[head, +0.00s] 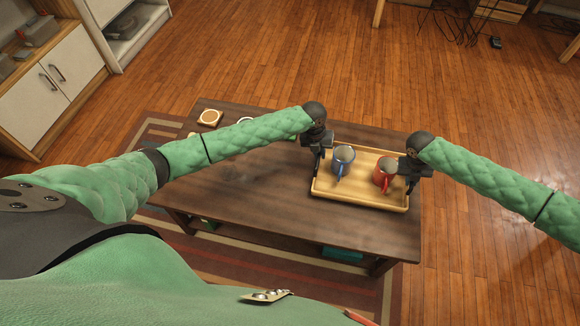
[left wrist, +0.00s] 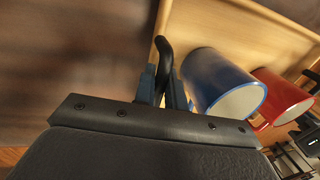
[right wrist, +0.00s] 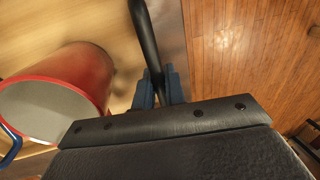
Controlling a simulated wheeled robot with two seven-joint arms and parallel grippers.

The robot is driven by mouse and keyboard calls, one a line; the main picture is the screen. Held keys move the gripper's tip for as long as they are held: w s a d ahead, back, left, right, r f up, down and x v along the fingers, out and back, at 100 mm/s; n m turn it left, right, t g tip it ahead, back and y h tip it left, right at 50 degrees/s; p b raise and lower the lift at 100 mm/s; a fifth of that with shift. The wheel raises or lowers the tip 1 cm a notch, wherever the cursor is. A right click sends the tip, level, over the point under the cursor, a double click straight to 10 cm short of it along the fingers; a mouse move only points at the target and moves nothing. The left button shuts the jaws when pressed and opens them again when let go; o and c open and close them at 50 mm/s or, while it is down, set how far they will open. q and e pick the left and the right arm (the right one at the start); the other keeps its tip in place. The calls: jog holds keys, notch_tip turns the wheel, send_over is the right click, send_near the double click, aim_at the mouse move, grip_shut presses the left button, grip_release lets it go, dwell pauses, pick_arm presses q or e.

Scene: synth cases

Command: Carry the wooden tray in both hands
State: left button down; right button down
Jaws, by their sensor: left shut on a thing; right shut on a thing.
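The wooden tray (head: 360,196) is at the right part of the dark coffee table, with a blue mug (head: 342,160) and a red mug (head: 384,174) upright on it. My left gripper (head: 319,152) is shut on the tray's dark handle at its left end; the handle between the fingers shows in the left wrist view (left wrist: 163,82). My right gripper (head: 410,178) is shut on the dark handle at the right end, also seen in the right wrist view (right wrist: 160,88). I cannot tell whether the tray touches the tabletop.
The coffee table (head: 260,195) stands on a striped rug (head: 265,265). Coasters (head: 210,117) lie at its far left, partly behind my left arm. A white cabinet (head: 55,80) stands at the upper left. The wooden floor (head: 290,60) beyond the table is mostly clear, with cables (head: 455,22) at the back.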

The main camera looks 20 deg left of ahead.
pick_arm(q)
jog(key=shift+f+b, duration=0.5)
jog(key=shift+f, duration=0.05)
pick_arm(e)
jog(key=shift+f, duration=0.6)
pick_arm(q)
jog(key=c, duration=1.5)
grip_release()
pick_arm(e)
jog(key=c, duration=1.5)
grip_release()
jog(key=shift+r, duration=0.1)
pick_arm(q)
jog(key=shift+o, duration=0.2)
jog(key=shift+r, duration=0.1)
pick_arm(e)
jog(key=shift+o, duration=0.2)
pick_arm(q)
notch_tip(320, 180, up, 12)
jog(key=a, duration=0.2)
jog(key=shift+s+a, duration=0.15)
jog(key=shift+a, duration=0.05)
pick_arm(e)
notch_tip(320, 180, up, 12)
jog(key=a, duration=0.2)
jog(key=shift+s+a, duration=0.15)
